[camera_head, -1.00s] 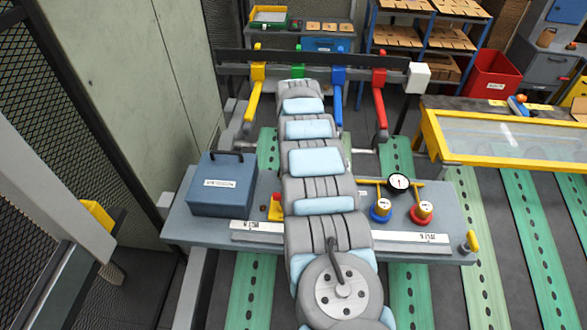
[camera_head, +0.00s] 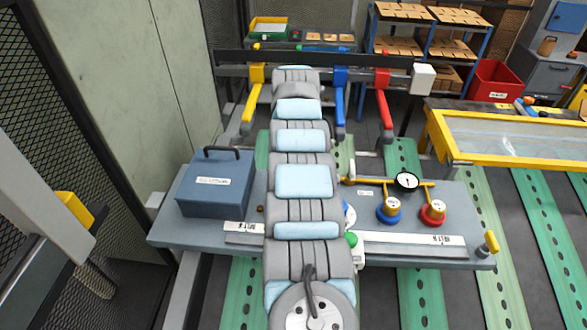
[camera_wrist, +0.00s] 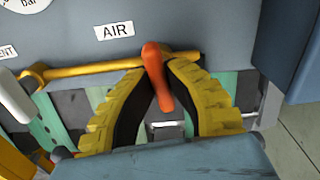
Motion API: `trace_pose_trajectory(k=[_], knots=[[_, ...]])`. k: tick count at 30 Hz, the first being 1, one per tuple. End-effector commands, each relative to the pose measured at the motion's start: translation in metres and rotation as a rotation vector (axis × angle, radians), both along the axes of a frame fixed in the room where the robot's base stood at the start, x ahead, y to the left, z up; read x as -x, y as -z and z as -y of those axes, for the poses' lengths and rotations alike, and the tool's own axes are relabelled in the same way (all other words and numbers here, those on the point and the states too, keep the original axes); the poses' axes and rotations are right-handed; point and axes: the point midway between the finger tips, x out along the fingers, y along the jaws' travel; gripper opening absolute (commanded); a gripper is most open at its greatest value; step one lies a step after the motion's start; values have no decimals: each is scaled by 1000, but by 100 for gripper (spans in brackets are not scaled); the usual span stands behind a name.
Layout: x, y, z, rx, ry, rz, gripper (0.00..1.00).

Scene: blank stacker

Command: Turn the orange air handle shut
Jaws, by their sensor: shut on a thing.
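The orange air handle (camera_wrist: 155,62) is in the wrist view, below the "AIR" label (camera_wrist: 114,31). It lies across the line of the yellow pipe (camera_wrist: 100,68), slightly tilted, its lower end leaning right. My gripper (camera_wrist: 158,76) has its two yellow-and-black fingers on either side of the handle, shut on it. The handle's lower part shows between the fingers. In the head view my arm covers the handle and my gripper. The yellow pipe (camera_head: 384,181) with its gauge (camera_head: 407,180) shows right of my arm there.
A blue-grey box (camera_head: 214,184) stands left of my arm on the grey bench (camera_head: 170,229). A blue-based knob (camera_head: 389,211), a red-based knob (camera_head: 432,212) and a green button (camera_head: 351,240) are to the right. A white lever (camera_wrist: 14,93) shows left in the wrist view.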

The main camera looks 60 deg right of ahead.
Motion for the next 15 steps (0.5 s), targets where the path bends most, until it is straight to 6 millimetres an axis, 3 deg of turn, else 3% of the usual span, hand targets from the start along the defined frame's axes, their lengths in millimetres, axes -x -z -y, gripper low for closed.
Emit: trace_pose_trajectory(k=[15], knots=[[0,2,0,-1,149,-1,0]])
